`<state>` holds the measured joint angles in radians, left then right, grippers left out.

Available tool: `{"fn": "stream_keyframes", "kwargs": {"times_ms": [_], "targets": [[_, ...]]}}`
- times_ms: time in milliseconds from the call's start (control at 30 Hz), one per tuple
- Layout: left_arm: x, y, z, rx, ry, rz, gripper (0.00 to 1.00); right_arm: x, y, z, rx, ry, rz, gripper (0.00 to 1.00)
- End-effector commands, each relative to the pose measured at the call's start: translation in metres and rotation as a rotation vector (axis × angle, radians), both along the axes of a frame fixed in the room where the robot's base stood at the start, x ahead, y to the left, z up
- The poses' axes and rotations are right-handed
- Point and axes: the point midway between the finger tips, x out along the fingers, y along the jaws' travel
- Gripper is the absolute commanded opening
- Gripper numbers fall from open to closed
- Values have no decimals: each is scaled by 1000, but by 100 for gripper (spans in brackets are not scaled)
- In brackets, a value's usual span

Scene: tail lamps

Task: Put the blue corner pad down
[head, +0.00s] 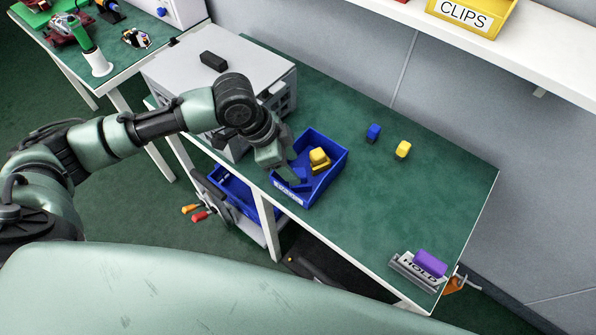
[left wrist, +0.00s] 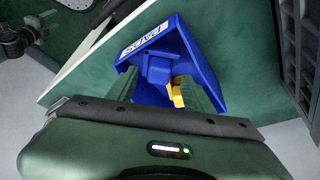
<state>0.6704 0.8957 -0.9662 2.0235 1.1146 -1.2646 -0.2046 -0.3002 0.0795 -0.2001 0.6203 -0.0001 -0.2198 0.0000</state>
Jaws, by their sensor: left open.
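A blue corner pad (left wrist: 158,68) lies in the blue bin labelled PADS (left wrist: 205,62), near its labelled wall, in the left wrist view. The bin (head: 331,168) stands at the front edge of the green bench in the head view. My left gripper (head: 288,177) reaches down into the bin's left side. Its jaws are open, with one finger on each side of the blue pad; whether they touch it I cannot tell. Yellow pads (head: 319,157) lie beside it in the bin. Another blue pad (head: 373,132) stands on the bench behind the bin. My right gripper is not in view.
A yellow pad (head: 403,149) stands on the bench right of the bin. A purple pad (head: 430,263) lies on the HOLD tray (head: 407,270) at the right corner. A grey cabinet (head: 270,67) stands left of the bin. The bench's right half is mostly clear.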

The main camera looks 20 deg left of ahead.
Motion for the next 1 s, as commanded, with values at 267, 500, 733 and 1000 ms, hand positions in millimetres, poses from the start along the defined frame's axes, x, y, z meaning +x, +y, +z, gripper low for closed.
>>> {"fn": "stream_keyframes", "kwargs": {"times_ms": [267,500,733,1000], "targets": [[-8,18,47,-1,0,0,52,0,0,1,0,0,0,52],[-11,21,58,-1,2,-1,52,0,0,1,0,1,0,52],[-11,22,58,-1,2,-1,52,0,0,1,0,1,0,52],[-11,20,57,-2,1,-2,52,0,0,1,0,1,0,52]]}}
